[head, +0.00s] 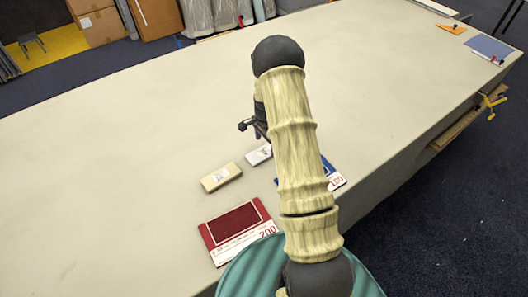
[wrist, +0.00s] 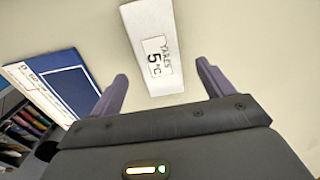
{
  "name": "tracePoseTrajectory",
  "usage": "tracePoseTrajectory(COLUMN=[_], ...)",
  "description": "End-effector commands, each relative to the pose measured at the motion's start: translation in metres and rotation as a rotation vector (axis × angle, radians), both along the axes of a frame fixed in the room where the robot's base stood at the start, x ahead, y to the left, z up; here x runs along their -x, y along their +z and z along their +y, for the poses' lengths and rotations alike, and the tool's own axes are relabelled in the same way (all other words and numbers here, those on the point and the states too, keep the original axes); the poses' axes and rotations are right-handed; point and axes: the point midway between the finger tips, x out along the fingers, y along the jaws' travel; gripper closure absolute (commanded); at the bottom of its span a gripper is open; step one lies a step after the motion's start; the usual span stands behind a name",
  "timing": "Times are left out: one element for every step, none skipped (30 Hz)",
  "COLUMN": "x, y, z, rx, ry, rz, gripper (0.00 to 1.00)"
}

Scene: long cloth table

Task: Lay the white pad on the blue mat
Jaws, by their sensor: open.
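The white pad (head: 258,155) lies flat on the table, just left of my arm in the head view. In the wrist view the white pad (wrist: 146,30) has a printed label and its near end lies between the fingers' lines. My gripper (wrist: 162,74) is open and empty, with a finger to each side of that end. In the head view my gripper (head: 250,126) is just above the pad in the picture, partly behind the arm. The blue mat (head: 328,170), marked 100, is mostly hidden by my arm. It also shows at left in the wrist view (wrist: 38,72).
A tan block (head: 221,177) with a label lies left of the pad. A red mat (head: 236,227) marked 200 lies nearer. A grey-blue sheet (head: 488,47) and an orange item (head: 452,28) are far right. The table's left side is clear.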

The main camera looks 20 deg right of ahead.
Motion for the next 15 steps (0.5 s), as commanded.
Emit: tracePoseTrajectory(x=[0.002,0.003,0.004,0.003,0.003,0.002,0.003,0.003,0.002,0.002,0.002,0.002,0.002,0.002,0.002], y=[-0.004,-0.008,-0.013,-0.018,-0.022,-0.026,-0.029,-0.031,-0.033,-0.034,-0.035,-0.035,-0.035,-0.035,-0.035], z=[0.002,0.003,0.004,0.003,0.003,0.003,0.003,0.003,0.003,0.003,0.003,0.003,0.003,0.003,0.003], rx=[-0.001,-0.001,-0.002,-0.001,0.0,-0.001,-0.001,-0.001,-0.001,0.0,0.0,0.0,0.0,0.0,0.0], ry=[0.0,0.0,0.0,0.0,0.0,0.0,0.0,0.0,0.0,0.0,0.0,0.0,0.0,0.0,0.0], rz=[0.005,0.005,0.005,0.003,0.003,0.002,0.002,0.002,0.001,0.0,0.0,-0.001,-0.001,-0.001,0.0], gripper=[0.2,0.2,0.2,0.2,0.2,0.2,0.2,0.2,0.2,0.2,0.2,0.2,0.2,0.2,0.2])
